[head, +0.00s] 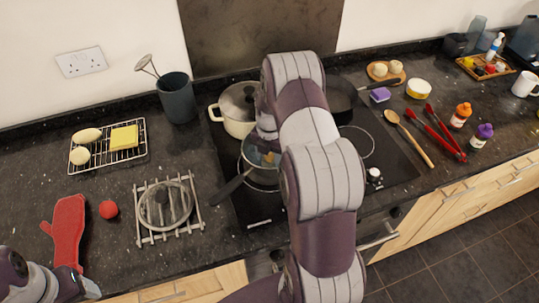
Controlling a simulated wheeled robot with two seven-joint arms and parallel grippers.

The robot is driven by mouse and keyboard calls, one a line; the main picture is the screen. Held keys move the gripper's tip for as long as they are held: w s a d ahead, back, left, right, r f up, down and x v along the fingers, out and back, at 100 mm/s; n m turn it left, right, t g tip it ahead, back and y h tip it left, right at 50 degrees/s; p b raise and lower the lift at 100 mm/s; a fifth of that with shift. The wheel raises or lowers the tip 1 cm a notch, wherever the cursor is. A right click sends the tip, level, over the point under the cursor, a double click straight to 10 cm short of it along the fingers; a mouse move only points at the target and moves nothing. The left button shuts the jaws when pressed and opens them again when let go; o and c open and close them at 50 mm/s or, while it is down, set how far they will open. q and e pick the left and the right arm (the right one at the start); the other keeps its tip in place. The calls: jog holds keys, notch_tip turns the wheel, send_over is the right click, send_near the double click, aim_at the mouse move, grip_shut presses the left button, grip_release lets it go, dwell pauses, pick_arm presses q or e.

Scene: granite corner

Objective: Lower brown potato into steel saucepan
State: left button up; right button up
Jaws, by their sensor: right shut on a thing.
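The steel saucepan (262,180) stands on the black hob, its dark handle pointing to the lower left. My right arm reaches over the hob and covers the right part of the pan. My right gripper (264,148) points down at the pan's opening, mostly hidden by its own arm. It is shut on the brown potato (270,158), of which only a small brownish patch shows at the pan's mouth. Whether the potato touches the pan cannot be told. My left gripper (88,289) is at the lower left edge, its fingers not clear.
A cream pot (235,110) stands behind the saucepan and a dark frying pan (341,98) behind right. A glass lid (164,206) lies on a trivet to the left. A wire rack (138,153) holds pale oval items and a yellow block. A wooden spoon (415,142) and red tongs (440,133) lie right.

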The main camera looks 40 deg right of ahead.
aim_at(270, 156)
jog(key=o, duration=1.1)
jog(key=shift+o, duration=0.2)
jog(key=shift+r, duration=0.35)
notch_tip(270, 156, up, 12)
jog(key=b, duration=0.2)
